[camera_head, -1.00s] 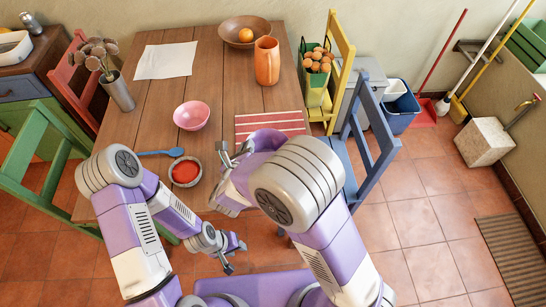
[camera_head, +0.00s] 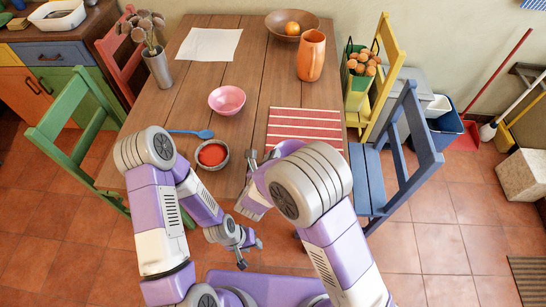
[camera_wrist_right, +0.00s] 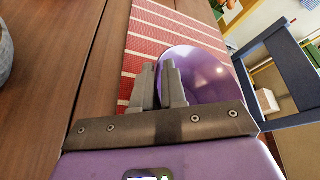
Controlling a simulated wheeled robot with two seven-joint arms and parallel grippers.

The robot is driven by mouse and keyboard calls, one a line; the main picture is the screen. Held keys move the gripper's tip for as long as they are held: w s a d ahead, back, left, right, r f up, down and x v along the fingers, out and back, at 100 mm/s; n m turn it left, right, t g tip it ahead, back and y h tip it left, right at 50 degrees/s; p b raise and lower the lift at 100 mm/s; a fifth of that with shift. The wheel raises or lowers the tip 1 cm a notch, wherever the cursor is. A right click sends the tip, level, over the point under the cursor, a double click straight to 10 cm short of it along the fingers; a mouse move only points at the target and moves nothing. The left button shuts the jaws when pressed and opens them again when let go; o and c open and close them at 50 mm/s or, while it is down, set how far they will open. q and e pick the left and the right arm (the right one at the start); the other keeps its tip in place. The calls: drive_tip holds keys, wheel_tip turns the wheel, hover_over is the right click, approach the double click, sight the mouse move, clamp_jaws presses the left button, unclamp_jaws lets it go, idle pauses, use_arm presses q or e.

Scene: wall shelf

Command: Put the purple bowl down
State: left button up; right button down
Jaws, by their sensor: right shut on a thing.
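The purple bowl (camera_wrist_right: 205,70) shows in the right wrist view, tilted to that camera, with its glossy inside visible. My right gripper (camera_wrist_right: 158,68) is shut on its near-left rim. The bowl overlaps the red-and-white striped mat (camera_wrist_right: 150,45) in that view; I cannot tell whether it touches the mat or table. In the head view the right arm largely hides the bowl, and the right gripper (camera_head: 256,160) is at the table's near edge, left of and below the striped mat (camera_head: 305,127). My left gripper (camera_head: 250,254) is open and empty, below the table's near edge.
A pink bowl (camera_head: 227,100), a small bowl of red food (camera_head: 212,154) and a blue spoon (camera_head: 190,133) lie left of the mat. An orange pitcher (camera_head: 311,56) and brown bowl (camera_head: 292,25) stand farther back. A blue chair (camera_head: 400,150) is close on the right.

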drive_tip(key=c, duration=1.6)
unclamp_jaws()
drive_tip(key=shift+c, duration=0.2)
drive_tip(key=o, duration=0.5)
drive_tip(key=shift+r, duration=0.1)
drive_tip(key=p+v, duration=0.2)
drive_tip(key=v, duration=1)
drive_tip(key=shift+p, duration=0.35)
